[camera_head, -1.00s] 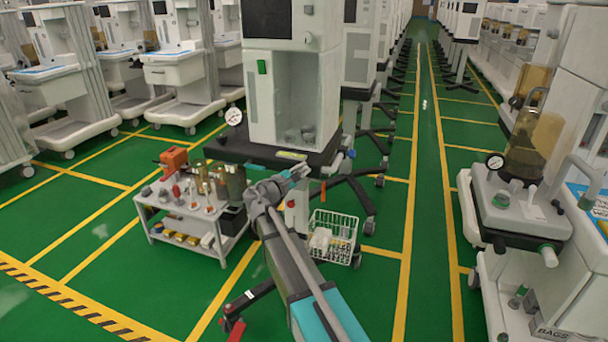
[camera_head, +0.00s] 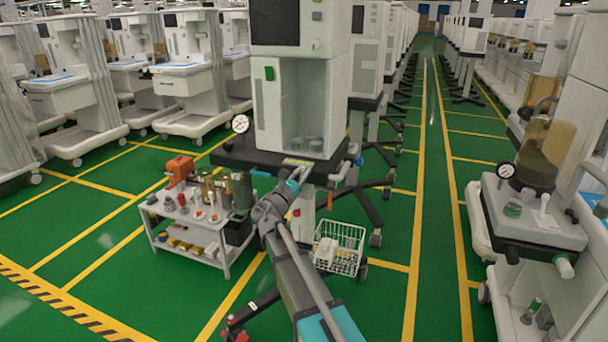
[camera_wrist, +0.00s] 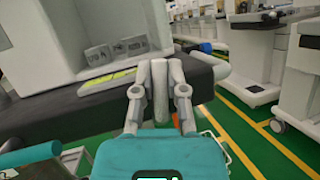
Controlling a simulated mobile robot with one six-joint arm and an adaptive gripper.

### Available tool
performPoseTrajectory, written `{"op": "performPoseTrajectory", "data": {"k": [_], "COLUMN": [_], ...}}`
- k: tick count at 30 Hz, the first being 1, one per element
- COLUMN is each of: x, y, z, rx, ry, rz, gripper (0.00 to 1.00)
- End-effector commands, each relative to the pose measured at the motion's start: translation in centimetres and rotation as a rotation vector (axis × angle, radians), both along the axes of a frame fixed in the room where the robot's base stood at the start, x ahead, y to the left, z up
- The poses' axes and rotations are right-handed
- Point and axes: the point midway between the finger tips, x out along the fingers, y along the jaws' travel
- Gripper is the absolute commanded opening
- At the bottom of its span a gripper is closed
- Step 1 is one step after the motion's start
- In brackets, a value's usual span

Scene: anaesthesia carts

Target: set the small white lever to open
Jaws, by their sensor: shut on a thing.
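The small white lever (camera_wrist: 160,88) stands upright at the front edge of the middle cart's black top, seen in the wrist view. My gripper (camera_wrist: 159,95) has one finger on each side of it and is shut on it. In the head view my gripper (camera_head: 299,177) is at the front edge of the same cart (camera_head: 285,70), just below a yellow-green label (camera_head: 298,162). The lever is too small and too covered by the fingers there to make out. I cannot tell its exact setting.
A small trolley (camera_head: 205,248) with bottles and tools stands left of my arm. A white wire basket (camera_head: 340,245) is below right of my gripper. An orange part (camera_head: 330,200) hangs under the cart edge. Another cart (camera_head: 530,220) stands at the right, across a green aisle.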

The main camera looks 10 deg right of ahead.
Motion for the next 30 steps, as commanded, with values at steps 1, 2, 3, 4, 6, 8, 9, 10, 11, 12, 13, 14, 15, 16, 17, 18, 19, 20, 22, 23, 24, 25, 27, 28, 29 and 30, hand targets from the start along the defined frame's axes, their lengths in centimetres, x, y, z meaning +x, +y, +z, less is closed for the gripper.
{"op": "performPoseTrajectory", "data": {"k": [1,2,3,4,6,8,9,10,11,12,13,14,15,16,17,18,19,20,22,23,24,25,27,28,29,30], "x": [0.04,0.04,0.05,0.05,0.05,0.05,0.05,0.05,0.06,0.05,0.05,0.05,0.05,0.05,0.04,0.03,0.04,0.04,0.03,0.03,0.03,0.03,0.02,0.02,0.02,0.01], "y": [0.01,0.01,0.02,0.02,0.02,0.02,0.02,0.02,0.02,0.02,0.02,0.02,0.02,0.02,0.02,0.01,0.02,0.02,0.02,0.02,0.02,0.02,0.01,0.01,0.01,0.00], "z": [0.00,0.00,0.02,0.02,0.02,0.02,0.02,0.02,0.02,0.02,0.02,0.02,0.02,0.02,0.01,0.01,0.01,0.01,0.01,0.01,0.01,0.01,0.01,0.02,0.02,0.03], "rx": [-0.004,-0.005,-0.006,-0.006,-0.006,-0.005,-0.005,-0.005,-0.005,-0.005,-0.004,-0.004,-0.004,-0.004,-0.004,-0.004,-0.004,-0.004,-0.004,-0.004,-0.004,-0.004,-0.003,-0.002,-0.001,0.003], "ry": [0.002,0.003,0.004,0.004,0.004,0.003,0.003,0.003,0.003,0.003,0.002,0.002,0.002,0.002,0.002,0.002,0.002,0.002,0.002,0.002,0.002,0.002,0.002,0.001,0.001,-0.001], "rz": [0.000,0.000,0.000,0.000,0.000,0.001,0.001,0.000,0.001,0.000,0.000,0.000,0.000,0.000,0.000,0.000,0.000,0.000,0.000,0.000,0.000,0.000,0.001,0.000,0.001,0.000], "gripper": [0.00,0.00,0.00,0.00,0.00,0.00,0.00,0.00,0.00,0.22,0.28,0.34,0.41,0.47,0.52,0.52,0.52,0.52,0.52,0.52,0.52,0.52,0.52,0.52,0.52,0.52]}}
